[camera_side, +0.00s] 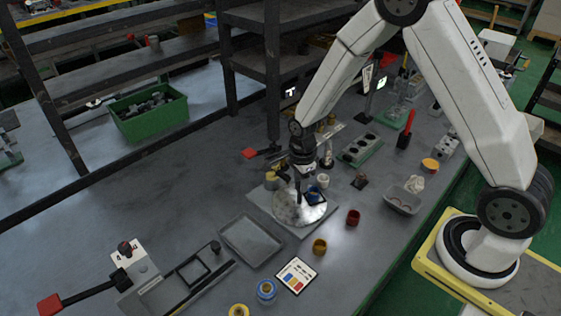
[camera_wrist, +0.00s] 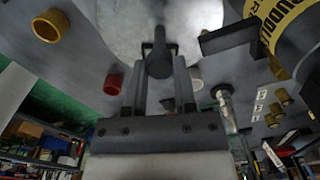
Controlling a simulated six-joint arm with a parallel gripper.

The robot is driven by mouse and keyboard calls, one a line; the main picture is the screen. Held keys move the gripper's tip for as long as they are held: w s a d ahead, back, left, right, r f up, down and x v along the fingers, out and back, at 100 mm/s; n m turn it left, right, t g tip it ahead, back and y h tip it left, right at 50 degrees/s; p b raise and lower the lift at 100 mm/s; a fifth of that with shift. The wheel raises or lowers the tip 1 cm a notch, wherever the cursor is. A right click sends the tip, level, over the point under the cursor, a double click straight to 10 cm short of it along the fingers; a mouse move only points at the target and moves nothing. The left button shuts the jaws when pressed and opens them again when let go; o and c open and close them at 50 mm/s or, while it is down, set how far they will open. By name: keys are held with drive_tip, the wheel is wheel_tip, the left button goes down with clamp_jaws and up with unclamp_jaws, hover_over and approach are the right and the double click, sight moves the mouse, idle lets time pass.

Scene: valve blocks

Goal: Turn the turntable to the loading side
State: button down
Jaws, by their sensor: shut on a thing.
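The turntable (camera_side: 287,213) is a round, shiny metal disc on a square grey base plate (camera_side: 262,200) in the middle of the bench. It also shows as a pale disc at the top of the wrist view (camera_wrist: 115,25). My gripper (camera_side: 298,192) points down over the disc. In the wrist view my gripper (camera_wrist: 158,75) is shut on a dark upright knob (camera_wrist: 158,62) on the disc. A dark block with a blue part (camera_side: 314,196) is at the disc's right side. The knob is mostly hidden by my gripper in the side view.
A red cup (camera_side: 353,217) and a yellow cup (camera_side: 320,246) stand in front and to the right. A grey tray (camera_side: 251,241) lies front left. A yellow-labelled cylinder (camera_wrist: 282,22) is close by in the wrist view.

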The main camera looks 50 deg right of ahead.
drive_tip(key=shift+m, duration=0.6)
drive_tip(key=shift+c, duration=2.1)
unclamp_jaws()
drive_tip(key=shift+r, duration=0.1)
drive_tip(key=shift+r, duration=3.85)
drive_tip(key=s+r+n+t, duration=0.1)
drive_tip(key=s+r+n, duration=0.1)
drive_tip(key=s+n, duration=0.4)
drive_tip(key=s+a+r+n+t, duration=0.1)
drive_tip(key=s+n, duration=0.5)
drive_tip(key=n, duration=1)
drive_tip(key=shift+s+r+n+t, duration=0.2)
drive_tip(key=shift+r+n+t, duration=0.15)
drive_tip(key=shift+r, duration=0.4)
